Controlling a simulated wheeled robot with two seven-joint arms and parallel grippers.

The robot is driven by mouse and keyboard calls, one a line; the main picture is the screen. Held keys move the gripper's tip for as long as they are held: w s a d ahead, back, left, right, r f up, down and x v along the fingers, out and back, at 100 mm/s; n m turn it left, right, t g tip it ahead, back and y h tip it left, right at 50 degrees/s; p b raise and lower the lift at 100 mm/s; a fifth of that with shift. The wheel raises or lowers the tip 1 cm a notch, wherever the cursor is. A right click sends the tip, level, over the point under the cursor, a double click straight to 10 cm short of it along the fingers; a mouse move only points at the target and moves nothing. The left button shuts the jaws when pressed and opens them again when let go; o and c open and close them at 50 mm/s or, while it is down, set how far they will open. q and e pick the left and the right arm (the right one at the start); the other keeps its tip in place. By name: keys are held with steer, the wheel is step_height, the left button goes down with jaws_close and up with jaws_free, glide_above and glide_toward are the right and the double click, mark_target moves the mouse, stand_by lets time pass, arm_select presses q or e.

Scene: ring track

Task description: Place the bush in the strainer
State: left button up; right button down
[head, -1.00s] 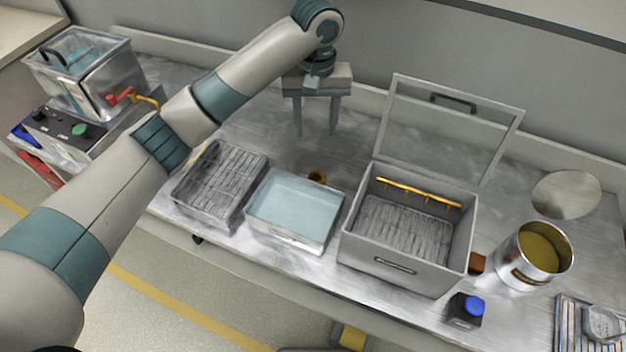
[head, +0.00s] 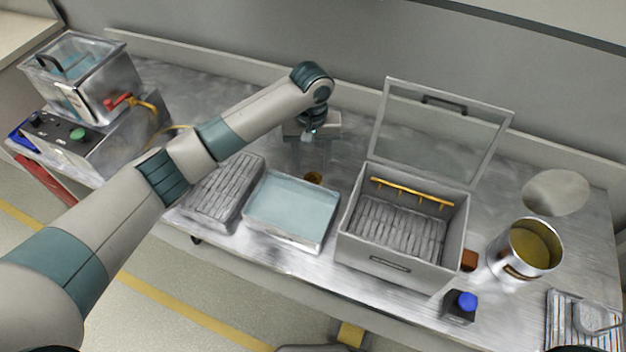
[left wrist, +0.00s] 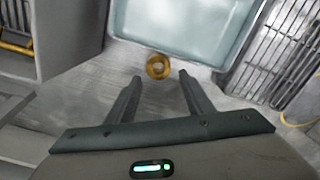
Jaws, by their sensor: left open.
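The bush, a small brass-coloured ring (head: 313,177), stands on the metal bench just behind the tray of pale blue liquid. It also shows in the left wrist view (left wrist: 158,66), just beyond and between my fingertips as seen there, touching neither. My left gripper (head: 308,134) is above the bench behind the bush, fingers pointing down. In the left wrist view its two fingers (left wrist: 160,77) are apart and empty. The slatted metal basket (head: 225,190), which looks like the strainer, lies left of the liquid tray and appears empty; my arm covers part of it. My right gripper is not seen.
The liquid tray (head: 292,209) sits between the basket and a grey box (head: 388,262) with a raised clear lid. A lidded tank (head: 82,80) is far left.

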mark_target(313, 178)
arm_select(q)
steer(key=shift+f, duration=0.3)
steer(key=shift+f, duration=0.1)
steer(key=shift+f, duration=0.25)
step_height(313, 178, down, 3)
steer(key=shift+s+d+f+p, duration=0.1)
steer(key=shift+d+p, duration=0.05)
steer(key=shift+p, duration=0.65)
steer(key=shift+f, duration=0.65)
